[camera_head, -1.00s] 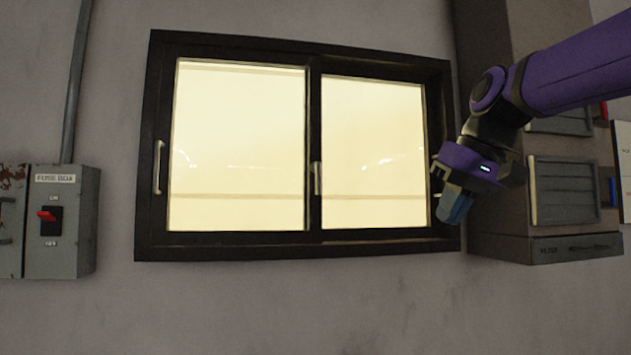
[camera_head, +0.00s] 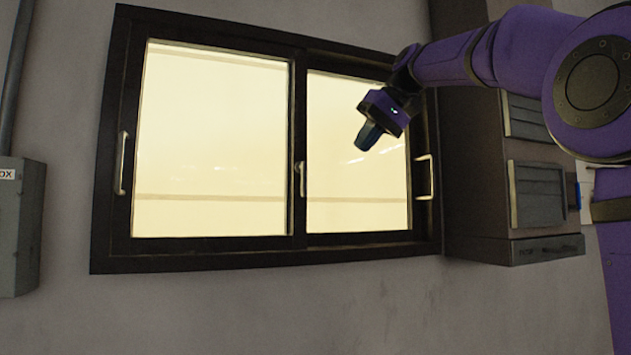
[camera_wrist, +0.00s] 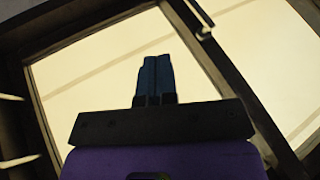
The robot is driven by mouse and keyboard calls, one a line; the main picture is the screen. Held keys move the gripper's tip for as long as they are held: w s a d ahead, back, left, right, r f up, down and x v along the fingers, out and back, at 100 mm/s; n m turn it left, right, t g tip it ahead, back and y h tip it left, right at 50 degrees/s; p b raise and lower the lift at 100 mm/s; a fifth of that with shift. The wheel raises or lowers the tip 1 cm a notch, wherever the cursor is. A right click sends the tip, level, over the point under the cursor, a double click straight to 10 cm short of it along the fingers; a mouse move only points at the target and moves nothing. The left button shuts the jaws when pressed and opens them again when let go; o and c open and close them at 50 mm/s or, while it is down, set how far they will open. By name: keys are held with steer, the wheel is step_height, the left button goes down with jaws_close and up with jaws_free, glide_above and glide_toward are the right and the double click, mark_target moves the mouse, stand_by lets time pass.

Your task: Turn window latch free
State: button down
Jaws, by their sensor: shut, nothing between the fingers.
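The window (camera_head: 268,245) has a dark frame and two bright panes. A small pale latch (camera_head: 299,178) sits upright on the middle stile. It seems to show at the top right of the wrist view (camera_wrist: 203,30). My gripper (camera_head: 366,138) is in front of the right pane, to the right of the latch and a little higher, apart from it. Its blue fingers (camera_wrist: 155,62) are together with nothing between them. How far they are from the glass is hard to tell.
A pale bar handle (camera_head: 122,163) is on the window's left side and a bracket handle (camera_head: 430,177) on its right. A dark cabinet (camera_head: 470,190) juts out at the right. A grey box (camera_head: 20,225) is at the left edge. The wall below the window is clear.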

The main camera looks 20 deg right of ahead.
mark_target(303, 179)
steer(key=shift+w+a+f, duration=0.65)
steer(key=shift+a+f, duration=0.7)
steer(key=shift+a, duration=0.1)
steer(key=shift+w+a+f, duration=0.6)
steer(key=shift+a+f, duration=0.75)
steer(key=shift+a, duration=0.1)
steer(key=shift+w+a+f, duration=0.65)
steer(key=shift+a+f, duration=0.7)
steer(key=shift+a, duration=0.1)
